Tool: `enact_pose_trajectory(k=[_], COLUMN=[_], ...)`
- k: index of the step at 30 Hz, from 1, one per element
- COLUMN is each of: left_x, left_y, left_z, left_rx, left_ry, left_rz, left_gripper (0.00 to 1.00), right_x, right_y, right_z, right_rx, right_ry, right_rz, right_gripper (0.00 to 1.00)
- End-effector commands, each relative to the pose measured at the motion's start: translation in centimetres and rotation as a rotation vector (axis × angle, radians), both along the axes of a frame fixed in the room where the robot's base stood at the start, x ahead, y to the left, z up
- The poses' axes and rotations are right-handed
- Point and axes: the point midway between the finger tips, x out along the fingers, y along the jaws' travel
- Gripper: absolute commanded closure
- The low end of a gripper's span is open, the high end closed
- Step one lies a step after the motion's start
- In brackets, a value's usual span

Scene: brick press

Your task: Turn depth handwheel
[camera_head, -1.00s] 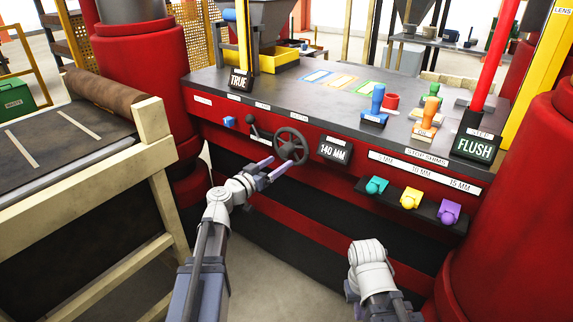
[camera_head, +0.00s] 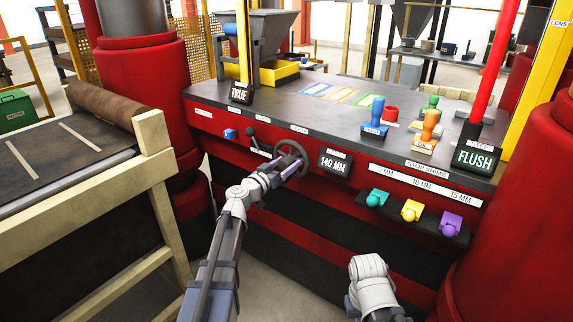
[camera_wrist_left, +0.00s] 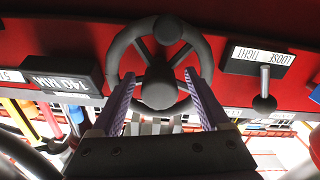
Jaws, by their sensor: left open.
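The depth handwheel (camera_head: 293,144) is a dark spoked wheel on the press's red front panel. It fills the upper middle of the left wrist view, with its round hub (camera_wrist_left: 158,94) and a knob (camera_wrist_left: 168,29) on its rim. My left gripper (camera_head: 283,168) is at the wheel, partly covering its lower part. In the wrist view its two purple fingers are open, one on each side of the hub, overlapping the rim; contact cannot be told. The depth display (camera_head: 333,163) right of the wheel reads 140 MM. My right forearm shows at lower right, its gripper out of view.
A small lever (camera_head: 252,137) stands just left of the wheel, also in the wrist view (camera_wrist_left: 265,86). Teal, yellow and purple stop shims (camera_head: 412,211) sit on a shelf to the right. A FLUSH sign (camera_head: 476,158) stands at the table's right. A conveyor (camera_head: 70,150) is at left.

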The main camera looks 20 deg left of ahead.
Motion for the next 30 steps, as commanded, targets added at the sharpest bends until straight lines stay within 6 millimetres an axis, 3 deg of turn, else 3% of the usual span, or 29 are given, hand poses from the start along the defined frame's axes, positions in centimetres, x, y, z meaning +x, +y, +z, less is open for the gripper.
enact_pose_trajectory(k=[7,27,30], left_x=[0.04,0.02,0.02], left_y=[-0.06,-0.05,-0.05], left_z=[0.00,0.00,0.00], left_rx=[0.000,0.000,0.000], left_ry=[0.000,0.000,0.000], left_rz=[0.000,0.000,0.000], left_gripper=[0.23,0.99,1.00], right_x=[0.00,0.00,0.00], right_y=[0.00,0.00,0.00], right_z=[0.00,0.00,0.00], right_rx=[0.000,0.000,0.000], right_ry=[0.000,0.000,0.000], right_rz=[0.000,0.000,0.000], right_gripper=[1.00,1.00,1.00])
